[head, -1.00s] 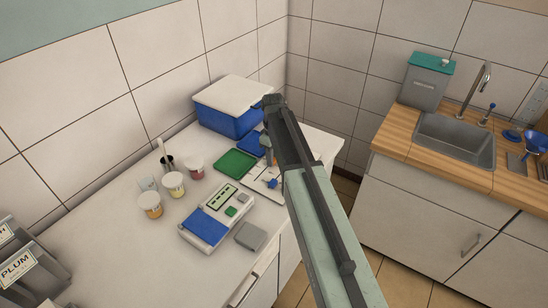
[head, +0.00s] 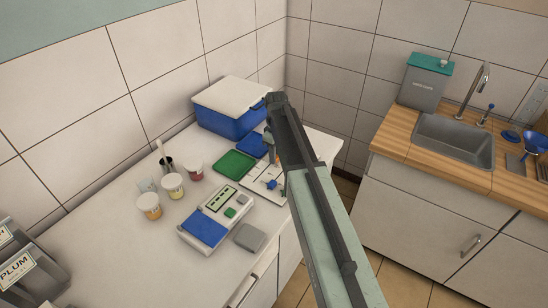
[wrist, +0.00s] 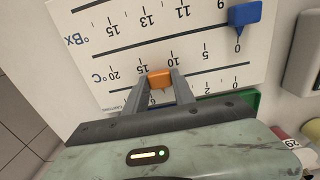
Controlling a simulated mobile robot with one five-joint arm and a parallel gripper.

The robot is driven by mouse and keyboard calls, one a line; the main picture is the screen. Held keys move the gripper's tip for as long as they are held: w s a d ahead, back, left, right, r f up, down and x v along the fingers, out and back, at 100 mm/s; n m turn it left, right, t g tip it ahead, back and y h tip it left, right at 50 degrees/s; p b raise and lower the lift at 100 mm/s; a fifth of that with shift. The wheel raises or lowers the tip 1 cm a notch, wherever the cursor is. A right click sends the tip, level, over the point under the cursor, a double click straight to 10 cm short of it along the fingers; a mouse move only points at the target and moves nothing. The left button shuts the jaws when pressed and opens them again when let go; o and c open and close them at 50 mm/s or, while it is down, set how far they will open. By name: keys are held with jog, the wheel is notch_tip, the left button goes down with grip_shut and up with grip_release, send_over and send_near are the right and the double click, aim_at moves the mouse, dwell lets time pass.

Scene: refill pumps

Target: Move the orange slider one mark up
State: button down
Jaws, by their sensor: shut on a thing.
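A white scale board (head: 262,170) lies on the worktop under my arm's end; it fills much of the wrist view (wrist: 120,30), its numbers upside down. The orange slider (wrist: 159,77) sits on the board's lower scale line in the wrist view, near a 15. My gripper (wrist: 163,86) has one finger on each side of it and is shut on it. A blue slider (wrist: 245,12) stands at the right end of another line, by a 0. In the head view, my arm partly hides the board and a small orange spot (head: 277,160) shows beside it.
A green tray (head: 235,164), a scale-like device with a blue plate (head: 205,228) and a grey block (head: 250,238) lie close left of the board. Several small cups and a blue box (head: 228,120) stand farther off. A sink (head: 455,140) is at right.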

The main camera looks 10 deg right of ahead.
jog(key=c, duration=1)
grip_release()
jog(key=shift+c, duration=0.2)
notch_tip(320, 180, up, 8)
jog(key=p, duration=0.8)
jog(key=shift+a, duration=0.1)
jog(key=shift+f, duration=0.1)
